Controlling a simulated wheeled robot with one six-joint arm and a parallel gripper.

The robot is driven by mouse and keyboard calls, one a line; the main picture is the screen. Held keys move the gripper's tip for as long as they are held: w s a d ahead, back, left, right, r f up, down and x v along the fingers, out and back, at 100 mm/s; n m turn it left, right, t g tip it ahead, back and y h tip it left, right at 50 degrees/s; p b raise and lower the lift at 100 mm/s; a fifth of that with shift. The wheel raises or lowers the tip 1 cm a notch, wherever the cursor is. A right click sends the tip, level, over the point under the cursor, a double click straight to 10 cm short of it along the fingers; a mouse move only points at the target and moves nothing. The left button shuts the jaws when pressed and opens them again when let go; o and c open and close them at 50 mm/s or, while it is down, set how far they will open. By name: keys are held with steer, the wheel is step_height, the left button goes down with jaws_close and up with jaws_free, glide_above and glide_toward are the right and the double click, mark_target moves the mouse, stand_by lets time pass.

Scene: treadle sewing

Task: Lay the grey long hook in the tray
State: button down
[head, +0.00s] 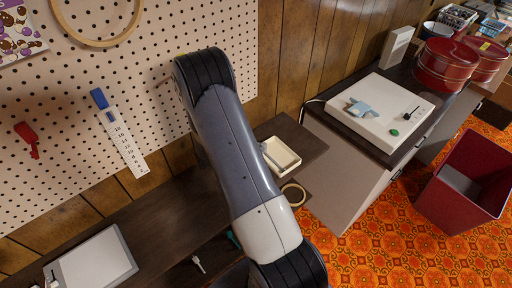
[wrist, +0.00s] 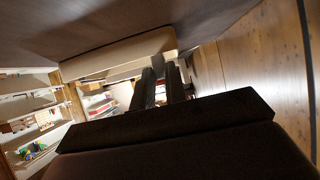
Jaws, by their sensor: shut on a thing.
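The cream tray (head: 286,153) sits on the dark table beyond the right side of my arm. It also shows in the wrist view (wrist: 118,56), close to my fingers. A thin grey piece lies along the tray's left side in the head view, and it may be the grey long hook (head: 269,156). My gripper (wrist: 162,86) is shut on the hook beside the tray, its two dark fingers close together. The held part is hard to make out between them. In the head view my arm hides the gripper.
A wooden ring (head: 293,195) lies near the tray. A pegboard (head: 165,25) with a blue-topped ruler (head: 120,135) and a red item (head: 28,140) rises at the left. A white machine (head: 385,112) stands on the right cabinet, with a red bin (head: 440,195) on the floor.

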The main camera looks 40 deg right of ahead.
steer(key=c, duration=1.4)
jaws_free()
steer(key=shift+o, duration=0.2)
steer(key=b+v, duration=0.1)
steer(key=v, duration=0.9)
steer(key=shift+a+r, duration=0.2)
steer(key=shift+a, duration=0.2)
